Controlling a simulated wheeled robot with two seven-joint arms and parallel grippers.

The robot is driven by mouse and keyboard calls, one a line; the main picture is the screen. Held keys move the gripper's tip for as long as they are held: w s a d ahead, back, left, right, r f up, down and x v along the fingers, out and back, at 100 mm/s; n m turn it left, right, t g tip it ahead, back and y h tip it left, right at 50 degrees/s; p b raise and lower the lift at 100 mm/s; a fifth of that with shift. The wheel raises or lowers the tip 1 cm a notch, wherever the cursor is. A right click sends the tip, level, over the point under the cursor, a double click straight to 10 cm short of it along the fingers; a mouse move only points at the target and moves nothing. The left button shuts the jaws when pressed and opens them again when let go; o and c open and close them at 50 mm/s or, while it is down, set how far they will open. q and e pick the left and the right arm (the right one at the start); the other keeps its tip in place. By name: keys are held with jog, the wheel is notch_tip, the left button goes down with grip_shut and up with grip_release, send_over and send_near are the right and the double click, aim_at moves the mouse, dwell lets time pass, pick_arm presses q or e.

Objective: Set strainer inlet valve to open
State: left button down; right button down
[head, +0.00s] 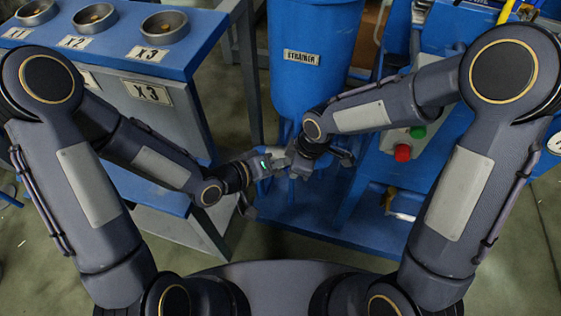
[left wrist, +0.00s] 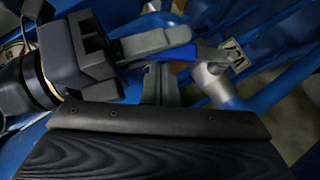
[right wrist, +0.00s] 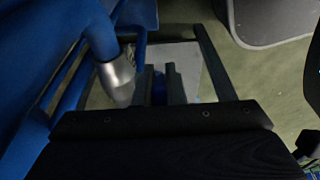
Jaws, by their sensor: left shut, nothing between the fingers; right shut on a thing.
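The blue strainer tank (head: 308,62) stands at the centre of the head view, with a STRAINER label on its front. In the left wrist view a silver valve body (left wrist: 214,80) carries a blue handle (left wrist: 184,52). The silver valve body also shows in the right wrist view (right wrist: 118,78). My right gripper (right wrist: 160,86) is shut on the blue handle, which shows only as a small blue patch between its fingers. My left gripper (head: 268,165) is shut and empty, close beside the right one below the tank. The two grippers hide most of the valve in the head view.
A blue-topped bench (head: 120,50) with several metal cups stands at the left. A red button (head: 402,152) and a green one sit on a box at the right. A white tag (left wrist: 236,48) is near the valve. Blue frame bars surround the valve closely.

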dwell(0.3)
pick_arm(q)
jog(key=shift+s+d+f, duration=0.35)
jog(key=shift+d, duration=0.2)
pick_arm(e)
jog(key=shift+a+r, duration=0.15)
jog(key=shift+a, duration=0.15)
jog(key=c, duration=1.9)
grip_release()
pick_arm(q)
jog(key=shift+d, duration=0.2)
pick_arm(e)
jog(key=o, duration=0.4)
jog(key=shift+w+d, duration=0.1)
jog(key=shift+d, duration=0.05)
pick_arm(q)
jog(key=shift+w, duration=0.1)
pick_arm(e)
jog(key=shift+d, duration=0.1)
